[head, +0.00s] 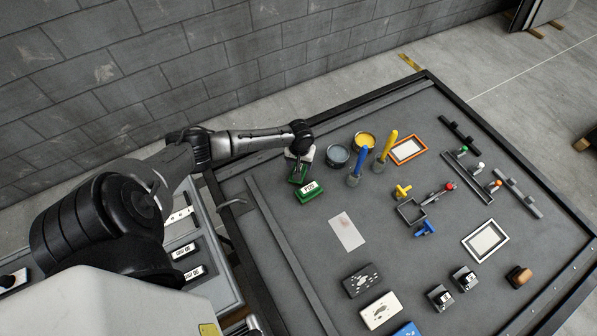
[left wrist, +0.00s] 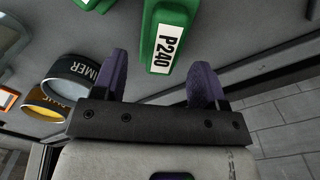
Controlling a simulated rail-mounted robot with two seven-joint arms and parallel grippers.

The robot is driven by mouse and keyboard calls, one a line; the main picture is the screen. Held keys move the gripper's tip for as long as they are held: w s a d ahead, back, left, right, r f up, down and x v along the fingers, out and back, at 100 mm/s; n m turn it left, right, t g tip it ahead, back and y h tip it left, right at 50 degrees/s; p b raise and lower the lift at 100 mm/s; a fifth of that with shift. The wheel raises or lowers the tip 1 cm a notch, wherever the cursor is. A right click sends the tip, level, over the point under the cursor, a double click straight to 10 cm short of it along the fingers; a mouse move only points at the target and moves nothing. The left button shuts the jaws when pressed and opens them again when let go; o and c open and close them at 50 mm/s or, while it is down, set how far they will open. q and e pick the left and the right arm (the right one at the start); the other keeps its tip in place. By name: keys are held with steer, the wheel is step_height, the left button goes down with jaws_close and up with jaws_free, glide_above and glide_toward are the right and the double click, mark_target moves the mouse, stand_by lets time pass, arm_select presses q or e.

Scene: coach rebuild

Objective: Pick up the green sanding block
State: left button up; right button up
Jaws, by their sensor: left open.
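A green sanding block (left wrist: 151,35) with a white P240 label shows in the left wrist view, just ahead of and between my left fingers. In the head view it is a green patch (head: 299,172) mostly hidden under my left gripper (head: 300,158). The left gripper is open and empty, with gaps between its dark fingertips (left wrist: 158,66) and the block. A second green block (head: 309,192) with a white label lies just nearer in the head view. A green edge (left wrist: 93,4) also shows at the top of the wrist view. My right gripper is out of view.
A primer tin (head: 337,157) and a yellow paint tin (head: 365,141) stand right of my left gripper, with blue- and yellow-handled tools (head: 386,150) beside them. A pale sheet (head: 346,231) lies nearer. The bench has a raised dark rim (head: 508,153).

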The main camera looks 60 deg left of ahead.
arm_select(q)
steer(key=shift+s+f, duration=0.15)
steer(key=shift+f, duration=0.9)
steer(key=shift+s+f, duration=0.1)
steer(key=shift+f, duration=0.95)
steer(key=shift+c, duration=0.2)
steer(key=c, duration=0.7)
steer(key=shift+r, duration=0.2)
step_height(320, 180, up, 4)
steer(key=w+d+r, duration=0.1)
steer(key=d+r, duration=0.1)
steer(key=d, duration=0.1)
steer(key=w+d+r, duration=0.1)
steer(key=d+r, duration=0.1)
steer(key=d, duration=0.2)
steer(key=d+r+p, duration=0.1)
steer(key=d+r, duration=0.1)
steer(key=d, duration=0.2)
steer(key=shift+w+d+r, duration=0.15)
steer(key=shift+w+r, duration=0.2)
steer(key=shift+w, duration=0.05)
